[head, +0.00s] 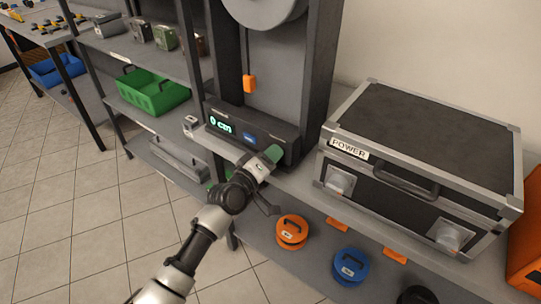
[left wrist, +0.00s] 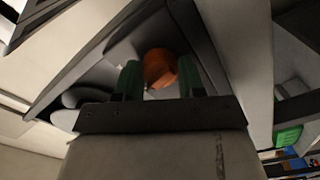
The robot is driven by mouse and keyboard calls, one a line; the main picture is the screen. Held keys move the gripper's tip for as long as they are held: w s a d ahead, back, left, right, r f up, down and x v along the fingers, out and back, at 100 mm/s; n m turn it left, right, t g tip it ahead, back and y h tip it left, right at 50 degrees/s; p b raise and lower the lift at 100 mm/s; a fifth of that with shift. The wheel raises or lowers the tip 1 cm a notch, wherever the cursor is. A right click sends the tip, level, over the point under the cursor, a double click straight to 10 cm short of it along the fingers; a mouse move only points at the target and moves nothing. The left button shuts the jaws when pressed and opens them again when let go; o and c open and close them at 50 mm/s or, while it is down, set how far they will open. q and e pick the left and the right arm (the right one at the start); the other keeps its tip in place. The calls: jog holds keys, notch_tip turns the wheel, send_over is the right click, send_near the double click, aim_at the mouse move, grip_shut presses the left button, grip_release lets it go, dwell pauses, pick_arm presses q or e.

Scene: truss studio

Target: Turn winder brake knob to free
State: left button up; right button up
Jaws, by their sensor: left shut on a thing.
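The winder (head: 258,112) has a dark control box (head: 231,115) across its front, with a lit display and a small blue button. My left gripper (head: 272,154) is at the right end of this box, with its green fingertips against the front. In the left wrist view, a rounded orange knob (left wrist: 159,68) sits between the two green fingers of my left gripper (left wrist: 160,80), which is shut on it. In the head view the gripper hides the knob, and I cannot tell which setting it points to. My right gripper is not in view.
A black power case (head: 430,140) stands close on the right. An orange spool (head: 291,231) and a blue spool (head: 350,267) lie on the lower shelf. A green bin (head: 152,94) is on the left shelving. The tiled floor on the left is clear.

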pick_arm(q)
jog(key=n, duration=0.5)
jog(key=shift+n+p, duration=0.4)
dwell(0.4)
jog(key=o, duration=0.9)
jog(key=shift+f, duration=0.1)
